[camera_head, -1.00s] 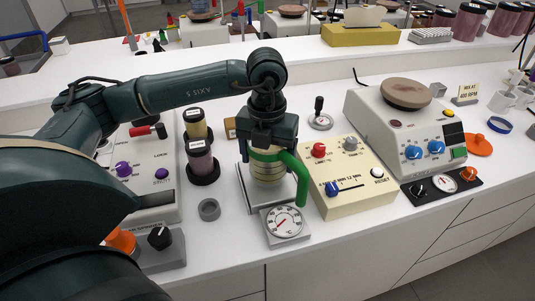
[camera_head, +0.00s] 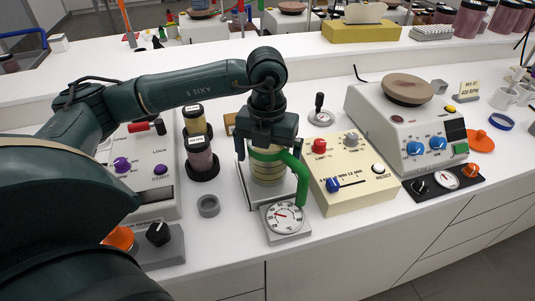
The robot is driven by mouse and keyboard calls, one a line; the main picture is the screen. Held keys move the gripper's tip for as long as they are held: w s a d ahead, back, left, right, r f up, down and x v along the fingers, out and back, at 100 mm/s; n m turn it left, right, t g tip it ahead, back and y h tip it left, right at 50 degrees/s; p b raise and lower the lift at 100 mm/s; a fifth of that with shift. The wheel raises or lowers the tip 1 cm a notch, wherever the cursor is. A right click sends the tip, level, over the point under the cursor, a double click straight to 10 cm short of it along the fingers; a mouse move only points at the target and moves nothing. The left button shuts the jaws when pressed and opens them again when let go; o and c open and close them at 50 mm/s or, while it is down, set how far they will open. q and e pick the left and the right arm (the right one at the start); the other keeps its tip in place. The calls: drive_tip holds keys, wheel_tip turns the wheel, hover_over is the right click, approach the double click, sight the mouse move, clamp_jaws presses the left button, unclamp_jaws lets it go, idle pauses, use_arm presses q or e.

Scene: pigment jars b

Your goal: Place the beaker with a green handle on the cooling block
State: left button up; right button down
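The beaker (camera_head: 268,173) is clear with pale contents, a green band near its top and a green handle (camera_head: 301,185) on its right. It is upright over a grey metal plate, which I take for the cooling block (camera_head: 245,184), with a round dial (camera_head: 286,218) at its front. I cannot tell whether its base touches the plate. My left gripper (camera_head: 268,145) points down at the beaker's top, close around its rim. Its fingertips are largely hidden, so its grip is unclear. My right gripper is out of view.
The bench front edge is just below the dial.

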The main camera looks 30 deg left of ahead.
use_arm(q)
drive_tip(key=shift+f, duration=0.1)
wheel_tip(320, 180, up, 13)
drive_tip(key=shift+r, duration=0.15)
idle(0.5)
drive_tip(key=shift+s, duration=0.1)
